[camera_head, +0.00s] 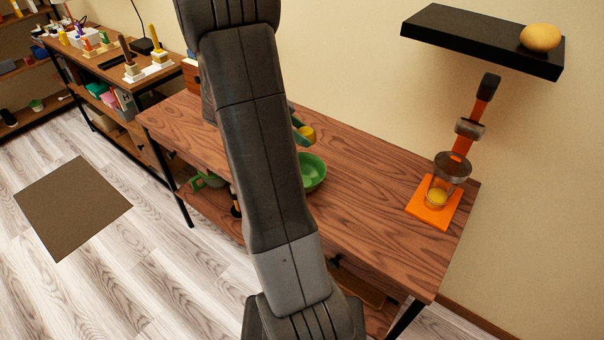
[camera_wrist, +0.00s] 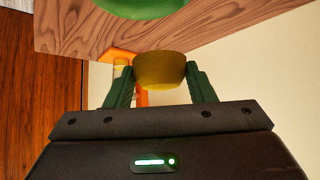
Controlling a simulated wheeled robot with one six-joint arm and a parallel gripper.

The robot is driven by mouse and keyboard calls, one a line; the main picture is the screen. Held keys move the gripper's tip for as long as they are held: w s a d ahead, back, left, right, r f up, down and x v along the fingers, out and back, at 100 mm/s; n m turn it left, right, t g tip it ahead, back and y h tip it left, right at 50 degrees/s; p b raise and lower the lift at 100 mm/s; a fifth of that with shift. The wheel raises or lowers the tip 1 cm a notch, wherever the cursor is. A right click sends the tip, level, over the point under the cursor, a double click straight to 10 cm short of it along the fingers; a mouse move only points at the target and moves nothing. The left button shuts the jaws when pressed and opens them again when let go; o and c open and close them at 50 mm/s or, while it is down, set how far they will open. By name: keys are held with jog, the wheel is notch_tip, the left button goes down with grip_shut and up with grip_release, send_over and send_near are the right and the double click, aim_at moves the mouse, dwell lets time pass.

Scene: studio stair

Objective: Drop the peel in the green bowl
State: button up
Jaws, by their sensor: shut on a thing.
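My gripper (camera_wrist: 158,80) has green fingers, shut on a yellow cup-shaped peel (camera_wrist: 160,68) in the wrist view. In the head view the peel (camera_head: 307,133) shows just right of my arm, held above the table. My arm hides most of the gripper there. The green bowl (camera_head: 313,171) stands on the wooden table, partly hidden by my arm. The peel appears just above it in the picture; I cannot tell whether it is straight over the bowl. In the wrist view the bowl (camera_wrist: 140,8) is cut off by the top edge, apart from the peel.
An orange juicer (camera_head: 433,208) with a glass of yellow juice stands at the table's right end. Above it, a black shelf (camera_head: 478,40) bears a yellow-orange fruit (camera_head: 540,37). The wooden table (camera_head: 370,215) is clear between bowl and juicer. Another workbench (camera_head: 105,65) with tools stands at left.

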jog(key=shift+s+f, duration=0.1)
jog(key=shift+f, duration=2.2)
jog(key=o, duration=1.1)
jog(key=shift+o, duration=0.2)
jog(key=b+v, duration=0.1)
jog(key=v, duration=1.3)
jog(key=shift+f, duration=0.15)
